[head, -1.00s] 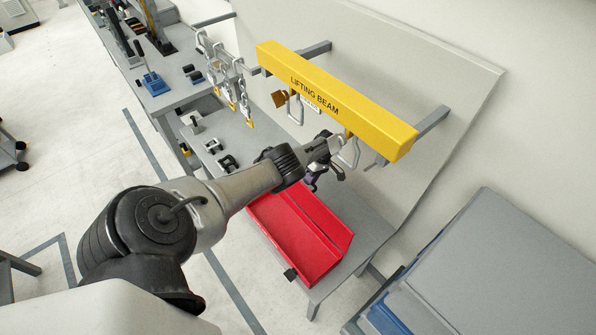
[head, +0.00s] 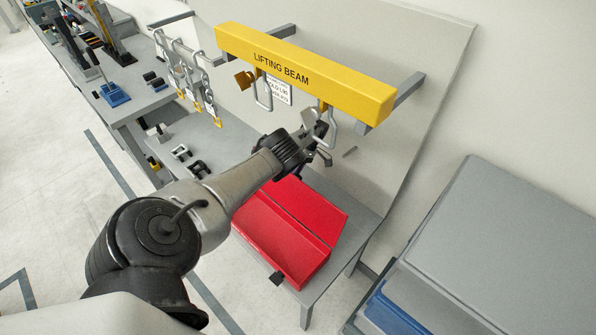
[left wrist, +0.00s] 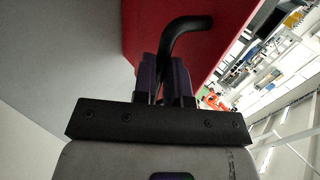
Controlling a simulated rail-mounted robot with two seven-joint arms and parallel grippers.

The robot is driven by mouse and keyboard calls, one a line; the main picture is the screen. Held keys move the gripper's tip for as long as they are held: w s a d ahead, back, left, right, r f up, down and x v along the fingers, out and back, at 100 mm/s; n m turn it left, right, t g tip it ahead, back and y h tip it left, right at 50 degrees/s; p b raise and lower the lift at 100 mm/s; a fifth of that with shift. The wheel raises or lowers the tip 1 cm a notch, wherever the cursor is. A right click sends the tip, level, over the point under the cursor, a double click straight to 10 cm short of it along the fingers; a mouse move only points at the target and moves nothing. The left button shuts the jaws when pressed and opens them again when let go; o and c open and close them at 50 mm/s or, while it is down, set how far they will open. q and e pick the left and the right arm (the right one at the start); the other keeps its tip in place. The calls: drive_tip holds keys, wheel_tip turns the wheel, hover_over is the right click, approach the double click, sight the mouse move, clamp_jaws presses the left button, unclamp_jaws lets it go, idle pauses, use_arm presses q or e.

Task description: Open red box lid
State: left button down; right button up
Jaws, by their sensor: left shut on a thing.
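The red box (head: 270,240) sits on the grey bench in the head view, with its long inside showing. Its red lid (head: 312,211) is swung up and back along the wall side. My left gripper (head: 320,152) is at the far end of the box, below the lifting beam. In the left wrist view its purple fingers (left wrist: 165,78) are shut on a bent black handle (left wrist: 184,24), in front of a red panel (left wrist: 215,40) that looks like the lid.
The yellow lifting beam (head: 300,72) hangs on wall brackets just above my gripper, with shackles (head: 263,95) below it. Chains (head: 190,85) hang to its left. Small black fittings (head: 190,161) lie on the bench. A grey cabinet (head: 500,240) stands at the right.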

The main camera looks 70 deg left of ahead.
use_arm(q)
drive_tip(key=shift+d+f, duration=0.1)
drive_tip(key=c, duration=1.4)
unclamp_jaws()
drive_tip(key=shift+s+d+f, duration=0.1)
drive_tip(key=shift+s, duration=0.1)
drive_tip(key=shift+o, duration=1.2)
drive_tip(key=shift+w, duration=0.1)
